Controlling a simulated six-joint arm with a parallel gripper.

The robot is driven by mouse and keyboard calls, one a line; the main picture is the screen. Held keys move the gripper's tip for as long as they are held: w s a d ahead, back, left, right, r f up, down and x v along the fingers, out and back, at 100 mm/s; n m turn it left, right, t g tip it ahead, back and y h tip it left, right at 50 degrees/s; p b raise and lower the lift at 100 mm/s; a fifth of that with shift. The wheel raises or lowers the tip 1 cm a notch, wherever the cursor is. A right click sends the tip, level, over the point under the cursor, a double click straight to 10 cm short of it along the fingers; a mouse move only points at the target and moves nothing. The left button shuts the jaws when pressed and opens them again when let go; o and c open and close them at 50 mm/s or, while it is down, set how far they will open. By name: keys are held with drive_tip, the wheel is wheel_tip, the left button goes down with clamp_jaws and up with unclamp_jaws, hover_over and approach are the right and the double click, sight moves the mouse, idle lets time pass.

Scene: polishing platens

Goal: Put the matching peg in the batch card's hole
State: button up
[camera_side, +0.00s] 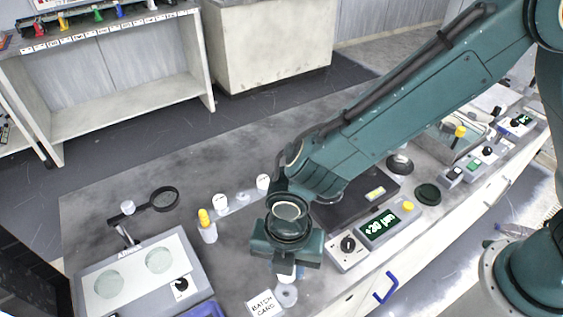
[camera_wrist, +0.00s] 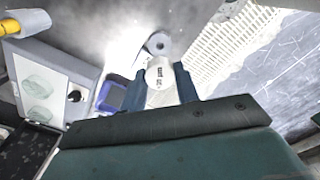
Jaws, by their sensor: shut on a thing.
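My gripper (camera_side: 286,262) is low over the front of the bench. In the wrist view its two blue fingers (camera_wrist: 160,90) are shut on a white labelled container (camera_wrist: 160,72), whose print is too small to read. Its lower part shows below my gripper in the side view (camera_side: 286,274). A grey ring-like disc (camera_side: 287,295) is just below it and also shows in the wrist view (camera_wrist: 158,43). The white batch card (camera_side: 263,304) lies left of the disc; no hole can be made out. Small coloured pegs (camera_side: 97,15) stand in a labelled row on the back shelf.
A two-disc polisher (camera_side: 140,250) stands at left, with a blue tray (camera_side: 205,310) by its front.

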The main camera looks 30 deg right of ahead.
sight(286, 279)
drive_tip(key=shift+f, duration=0.1)
drive_tip(key=shift+f, duration=2.75)
drive_tip(key=shift+f, duration=1.55)
drive_tip(key=o, duration=1)
drive_tip(key=shift+o, duration=0.2)
drive_tip(key=shift+r, duration=0.1)
wheel_tip(286, 279, up, 14)
drive_tip(key=shift+f, duration=0.15)
idle(0.5)
